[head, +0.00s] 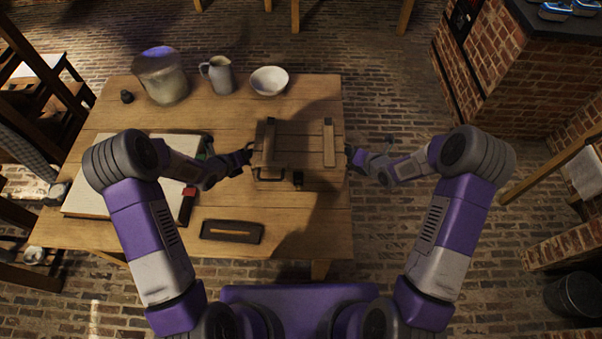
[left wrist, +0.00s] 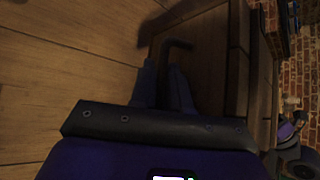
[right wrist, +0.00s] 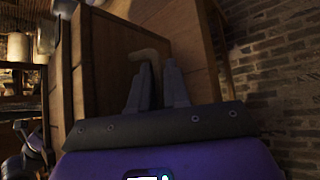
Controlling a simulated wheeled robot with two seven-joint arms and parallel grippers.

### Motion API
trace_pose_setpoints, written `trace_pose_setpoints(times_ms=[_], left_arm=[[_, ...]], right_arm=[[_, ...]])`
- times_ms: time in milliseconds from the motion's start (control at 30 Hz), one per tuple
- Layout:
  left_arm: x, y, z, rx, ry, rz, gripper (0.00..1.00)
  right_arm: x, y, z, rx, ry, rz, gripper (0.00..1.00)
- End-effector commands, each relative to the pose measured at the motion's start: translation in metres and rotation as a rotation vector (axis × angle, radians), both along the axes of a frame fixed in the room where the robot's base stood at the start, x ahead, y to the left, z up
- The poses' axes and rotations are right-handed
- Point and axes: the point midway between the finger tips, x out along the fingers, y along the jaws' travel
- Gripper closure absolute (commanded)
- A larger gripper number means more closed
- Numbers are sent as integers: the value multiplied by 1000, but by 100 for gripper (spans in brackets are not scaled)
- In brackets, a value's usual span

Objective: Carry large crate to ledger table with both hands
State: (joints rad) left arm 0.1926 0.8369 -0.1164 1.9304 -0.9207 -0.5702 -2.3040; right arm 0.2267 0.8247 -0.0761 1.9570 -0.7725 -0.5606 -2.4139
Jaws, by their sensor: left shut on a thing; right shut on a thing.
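The large wooden crate (head: 297,150) has a slatted lid and a dark front latch. It is at the right side of the wooden table (head: 310,230), over or on the top; I cannot tell if it touches the wood. My left gripper (head: 247,156) is shut on the handle at the crate's left side; the handle (left wrist: 178,45) shows in the left wrist view. My right gripper (head: 352,156) is shut on the handle at the right side, and that handle (right wrist: 146,55) shows in the right wrist view. The crate looks level.
A large open book or sheet (head: 95,200) lies at the table's left. A brick counter (head: 500,70) stands far right.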

Motion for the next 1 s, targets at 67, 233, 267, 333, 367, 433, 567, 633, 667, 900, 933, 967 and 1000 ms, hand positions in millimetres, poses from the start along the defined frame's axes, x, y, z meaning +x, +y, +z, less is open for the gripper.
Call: trace_pose_setpoints(times_ms=[67,233,267,333,367,433,567,633,667,900,933,967,1000], left_arm=[[1,-1,0,-2,-7,-1,100],[2,-1,1,-3,-7,-2,100],[2,-1,1,-3,-7,-2,100],[2,-1,1,-3,-7,-2,100],[2,-1,1,-3,-7,-2,100],[2,-1,0,-3,-7,-2,100],[2,-1,-1,-3,-7,-2,100],[2,-1,-3,-3,-7,-2,100],[2,-1,-4,-3,-7,-2,100],[1,-1,-13,-3,-7,-2,100],[2,-1,-14,-3,-7,-2,100],[1,-1,-16,-3,-7,-2,100],[1,-1,-17,-3,-7,-2,100]], right_arm=[[1,1,0,3,-7,2,100],[1,1,1,3,-7,2,100],[2,1,1,3,-7,2,100],[2,1,1,3,-7,2,100],[2,1,1,3,-7,2,100],[2,1,0,3,-7,2,100],[2,1,-2,3,-7,2,100],[2,1,-3,3,-7,2,100],[2,1,-4,3,-7,2,100],[1,1,-13,3,-7,2,100],[2,1,-15,3,-7,2,100],[1,1,-16,3,-7,2,100],[1,1,-18,3,-7,2,100]])
